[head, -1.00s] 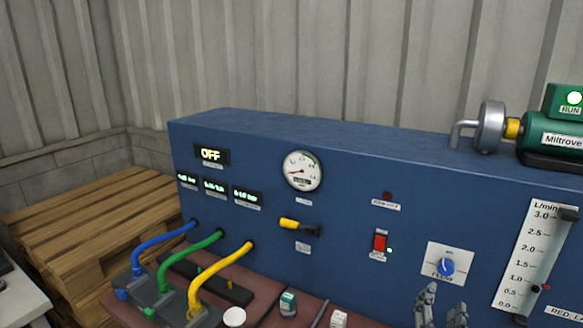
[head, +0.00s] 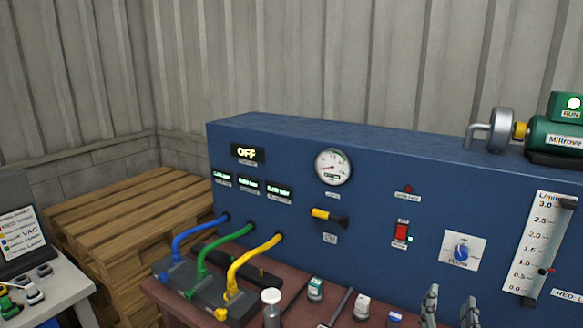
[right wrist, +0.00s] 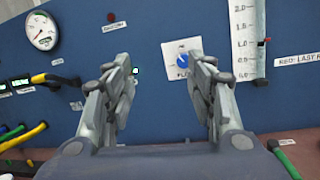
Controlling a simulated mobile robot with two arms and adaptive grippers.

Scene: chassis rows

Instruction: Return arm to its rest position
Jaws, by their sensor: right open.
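My right gripper (head: 450,308) shows at the bottom of the head view, its two grey fingers upright and apart, with nothing between them. The right wrist view also shows this right gripper (right wrist: 166,85) open and empty, facing the blue panel (right wrist: 90,70). A white plate with a blue flow knob (right wrist: 183,60) shows on the panel beyond the gap between the fingers. In the head view the blue panel (head: 370,240) stands behind the fingers, and the flow knob (head: 461,252) is above them. My left gripper is not in view.
A red-brown bench (head: 170,298) carries blue, green and yellow hoses (head: 252,262) and several small bottles (head: 315,289). A yellow-handled valve (head: 322,214), red switch (head: 401,233) and gauge (head: 333,167) are on the panel. A wooden pallet stack (head: 125,215) and side table (head: 62,283) are left.

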